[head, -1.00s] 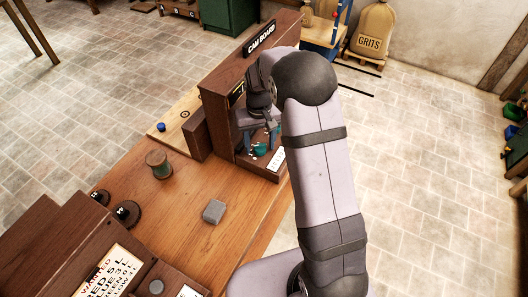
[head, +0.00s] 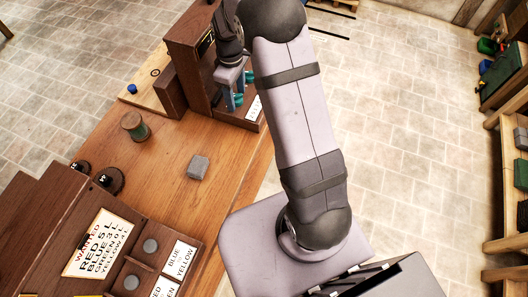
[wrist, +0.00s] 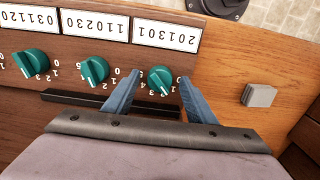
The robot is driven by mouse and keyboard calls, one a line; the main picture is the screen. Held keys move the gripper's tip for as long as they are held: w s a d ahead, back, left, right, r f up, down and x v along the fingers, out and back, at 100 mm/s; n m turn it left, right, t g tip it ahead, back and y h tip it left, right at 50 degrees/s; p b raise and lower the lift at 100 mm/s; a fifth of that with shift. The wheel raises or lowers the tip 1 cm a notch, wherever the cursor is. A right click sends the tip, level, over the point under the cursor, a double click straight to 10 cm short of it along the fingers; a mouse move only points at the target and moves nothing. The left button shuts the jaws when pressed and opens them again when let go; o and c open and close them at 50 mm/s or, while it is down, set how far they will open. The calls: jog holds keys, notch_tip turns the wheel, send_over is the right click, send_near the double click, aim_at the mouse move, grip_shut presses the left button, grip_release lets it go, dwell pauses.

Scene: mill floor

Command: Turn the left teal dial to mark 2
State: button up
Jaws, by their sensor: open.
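Three teal dials with printed marks sit in a row on a brown board, and the wrist view shows them upside down. The dial at the right of that view (wrist: 161,80), nearest the grey block, lies between the two blue fingers of my gripper (wrist: 159,85). The fingers are apart, one on each side of it; I cannot tell whether they touch it. Its exact pointer mark is hard to read. The middle dial (wrist: 95,70) and the far dial (wrist: 31,63) stand free. In the head view my gripper (head: 233,90) is at the board, partly covering the dials.
A grey block (head: 198,167) lies on the wooden table (head: 150,190). A black bar (wrist: 75,100) runs along the board beside the dials. White number cards (wrist: 166,35) lie beyond them.

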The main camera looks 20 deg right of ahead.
aim_at(236, 95)
notch_tip(236, 95, up, 7)
jog(key=shift+r+b, duration=0.1)
jog(key=shift+b, duration=1)
jog(key=shift+s+r, duration=0.1)
jog(key=shift+s, duration=0.4)
jog(key=s+f+m, duration=0.2)
jog(key=s+m, duration=0.2)
jog(key=s, duration=0.7)
jog(key=s+a+f+m, duration=0.1)
jog(key=s+m, duration=0.4)
jog(key=s, duration=0.7)
jog(key=shift+f, duration=0.4)
